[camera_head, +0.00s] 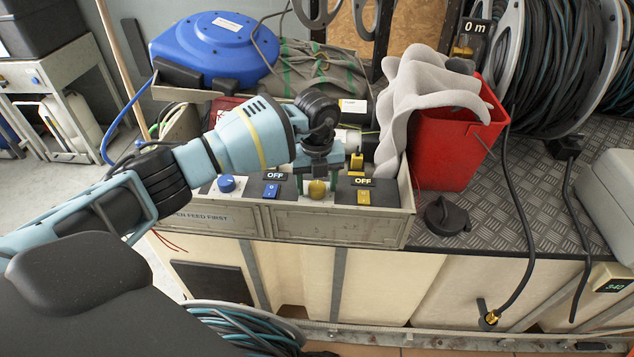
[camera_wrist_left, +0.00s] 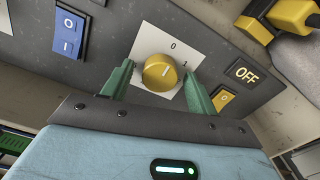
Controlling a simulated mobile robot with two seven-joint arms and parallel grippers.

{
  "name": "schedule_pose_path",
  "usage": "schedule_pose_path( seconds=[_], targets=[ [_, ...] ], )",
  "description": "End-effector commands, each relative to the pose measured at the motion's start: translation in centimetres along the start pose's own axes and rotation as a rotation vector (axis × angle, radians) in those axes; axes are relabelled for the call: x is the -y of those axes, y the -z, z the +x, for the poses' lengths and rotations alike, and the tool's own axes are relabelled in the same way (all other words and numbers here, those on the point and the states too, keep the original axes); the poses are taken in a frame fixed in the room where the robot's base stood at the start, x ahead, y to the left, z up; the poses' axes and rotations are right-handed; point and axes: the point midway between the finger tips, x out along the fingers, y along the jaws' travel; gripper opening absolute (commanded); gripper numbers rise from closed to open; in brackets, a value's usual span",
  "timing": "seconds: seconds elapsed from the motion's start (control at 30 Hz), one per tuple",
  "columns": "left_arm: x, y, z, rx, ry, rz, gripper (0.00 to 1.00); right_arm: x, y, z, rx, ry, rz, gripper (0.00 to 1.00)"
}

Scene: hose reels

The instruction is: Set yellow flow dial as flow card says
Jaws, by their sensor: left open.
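The yellow flow dial (camera_head: 318,189) is a round knob on a white plate on the front control panel. In the left wrist view the yellow dial (camera_wrist_left: 158,73) shows a short pale mark, and its plate carries a 0 and another mark that looks like a 1. My left gripper (camera_head: 316,181) is over the dial from above. Its two green fingers (camera_wrist_left: 160,86) are apart, one on each side of the dial; I cannot tell whether they touch it. I cannot make out a readable flow card. My right gripper is not in view.
Left of the dial are a blue knob (camera_head: 227,184) and a blue switch (camera_head: 271,190); right is a yellow switch (camera_head: 363,197), both switches under OFF labels. A red bin (camera_head: 450,150) with grey cloth (camera_head: 425,85) stands close right. A black knob (camera_head: 446,215) lies on the tread plate.

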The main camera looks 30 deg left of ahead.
Motion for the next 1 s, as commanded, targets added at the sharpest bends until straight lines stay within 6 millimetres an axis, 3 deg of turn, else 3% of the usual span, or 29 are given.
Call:
schedule_pose_path(
  seconds=[0.07,0.4,0.77,1.0],
  targets=[
    [0.01,0.01,-0.01,0.000,0.000,0.000,0.59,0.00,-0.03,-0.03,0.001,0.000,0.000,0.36],
    [0.01,0.00,-0.04,0.000,0.000,0.000,0.16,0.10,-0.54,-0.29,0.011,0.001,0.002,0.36],
    [0.00,-0.02,-0.11,0.001,0.000,0.053,0.14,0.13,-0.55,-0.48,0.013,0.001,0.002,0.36],
    [0.00,-0.07,-0.18,0.002,0.000,0.208,0.14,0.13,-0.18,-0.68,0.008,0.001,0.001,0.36]
  ],
)
